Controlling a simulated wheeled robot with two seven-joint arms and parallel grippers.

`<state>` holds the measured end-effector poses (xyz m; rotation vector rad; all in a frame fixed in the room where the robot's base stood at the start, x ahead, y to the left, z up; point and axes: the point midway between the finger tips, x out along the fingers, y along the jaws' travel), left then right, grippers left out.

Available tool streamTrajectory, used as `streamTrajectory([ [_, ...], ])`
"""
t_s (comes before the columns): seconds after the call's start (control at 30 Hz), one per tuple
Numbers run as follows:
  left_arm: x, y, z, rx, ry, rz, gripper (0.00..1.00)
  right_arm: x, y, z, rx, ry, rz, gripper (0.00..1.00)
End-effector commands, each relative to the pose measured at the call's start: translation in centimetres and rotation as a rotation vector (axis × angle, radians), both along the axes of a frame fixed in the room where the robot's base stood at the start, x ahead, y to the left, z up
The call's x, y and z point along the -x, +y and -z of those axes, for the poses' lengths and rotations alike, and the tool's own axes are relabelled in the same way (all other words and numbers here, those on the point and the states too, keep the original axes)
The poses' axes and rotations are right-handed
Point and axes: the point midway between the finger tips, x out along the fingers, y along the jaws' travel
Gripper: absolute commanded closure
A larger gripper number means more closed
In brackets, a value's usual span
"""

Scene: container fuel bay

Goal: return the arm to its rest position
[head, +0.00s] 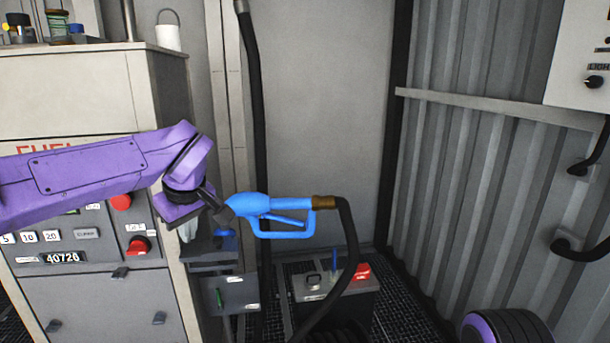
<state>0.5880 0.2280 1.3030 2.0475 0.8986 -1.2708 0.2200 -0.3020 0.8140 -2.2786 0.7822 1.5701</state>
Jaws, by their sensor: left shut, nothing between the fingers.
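My purple left arm comes in from the left in the head view, across the front of the fuel dispenser cabinet (60,90). Its left gripper (189,232) points down beside the cabinet's right edge; the grey fingers are small, shut and empty. A blue fuel nozzle (262,206) lies level just to the right of the gripper, its dark spout toward my wrist. The spout overlaps my wrist in the picture; I cannot tell if they touch. A brass fitting (323,202) joins the nozzle to a black hose (350,245). My right gripper is out of view.
A grey box (335,300) with a red item (361,271) stands on the floor grating below the nozzle. A white bucket (168,36) sits on the cabinet top. Corrugated wall (470,180) and a control panel (580,50) are at right. Open space lies before the middle wall panel.

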Motion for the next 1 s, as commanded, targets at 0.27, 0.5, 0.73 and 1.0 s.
streamTrajectory([
  [0.27,-1.6,2.0,1.5,-0.082,-0.227,-0.263,1.00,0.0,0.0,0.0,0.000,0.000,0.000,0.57],
  [0.5,-2.5,4.3,14.5,-0.248,-0.547,-0.375,1.00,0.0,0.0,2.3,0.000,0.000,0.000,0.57],
  [0.73,3.8,3.8,34.5,-0.204,-0.593,-0.146,1.00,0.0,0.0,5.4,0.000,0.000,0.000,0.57],
  [1.0,20.5,4.2,52.5,-0.096,-0.251,0.122,1.00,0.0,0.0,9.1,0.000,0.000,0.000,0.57],
])
